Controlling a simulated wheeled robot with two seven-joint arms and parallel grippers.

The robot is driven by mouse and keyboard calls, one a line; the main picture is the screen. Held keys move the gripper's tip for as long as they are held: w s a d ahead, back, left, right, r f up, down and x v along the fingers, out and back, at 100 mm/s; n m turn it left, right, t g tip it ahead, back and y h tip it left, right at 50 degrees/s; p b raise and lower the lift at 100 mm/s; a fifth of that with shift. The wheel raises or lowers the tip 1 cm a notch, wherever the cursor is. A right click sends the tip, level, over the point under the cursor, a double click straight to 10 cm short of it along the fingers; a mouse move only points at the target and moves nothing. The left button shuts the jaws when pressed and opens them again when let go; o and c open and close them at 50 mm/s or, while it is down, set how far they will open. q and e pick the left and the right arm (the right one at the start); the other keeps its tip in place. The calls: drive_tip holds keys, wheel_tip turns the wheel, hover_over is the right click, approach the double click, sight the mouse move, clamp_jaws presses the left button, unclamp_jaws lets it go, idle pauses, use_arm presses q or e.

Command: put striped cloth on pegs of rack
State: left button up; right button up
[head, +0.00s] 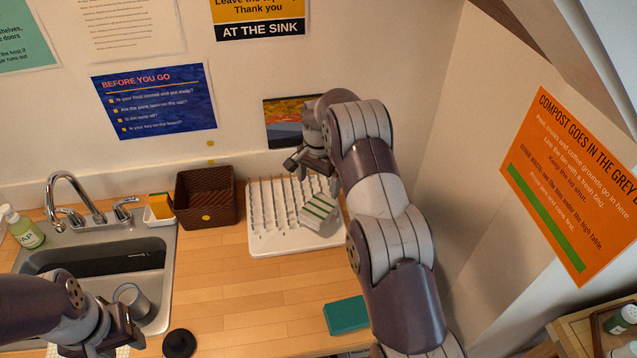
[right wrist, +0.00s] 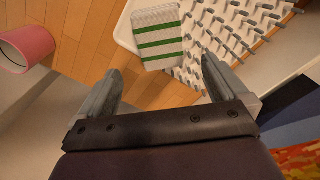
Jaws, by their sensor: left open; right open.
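The striped cloth (head: 318,211), white with green stripes and folded into a small flat block, lies tilted on the right part of the white peg rack (head: 272,247). It also shows in the right wrist view (right wrist: 157,50), at the rack's edge, over some pegs. Whether it is seated on them I cannot tell. My right gripper (head: 302,164) is open and empty above the back of the rack; its fingers in the right wrist view (right wrist: 160,75) are apart from the cloth. My left gripper (head: 125,335) is open at the lower left, near the sink.
A brown basket (head: 190,215) stands left of the rack. The sink (head: 160,260) holds a grey mug (head: 130,298). A teal block (head: 347,315) and a black disc (head: 179,343) lie on the counter. A pink cup (right wrist: 28,46) shows in the right wrist view. The counter's middle is clear.

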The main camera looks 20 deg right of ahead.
drive_tip(key=s+a+r+n, duration=0.3)
drive_tip(key=s, duration=0.4)
drive_tip(key=s+a+r+n+t, duration=0.1)
drive_tip(key=s+a+r+n, duration=0.3)
drive_tip(key=s, duration=0.3)
drive_tip(key=s+a+r+n, duration=0.3)
drive_tip(key=s, duration=0.5)
drive_tip(key=s+a+n, duration=0.1)
drive_tip(key=s+n, duration=0.1)
drive_tip(key=s, duration=0.5)
use_arm(q)
wheel_tip(320, 180, down, 10)
drive_tip(key=b, duration=0.9)
use_arm(e)
wheel_tip(320, 180, down, 10)
drive_tip(key=w, duration=0.1)
use_arm(q)
drive_tip(key=shift+r, duration=0.1)
use_arm(e)
drive_tip(key=shift+s+a+r, duration=0.1)
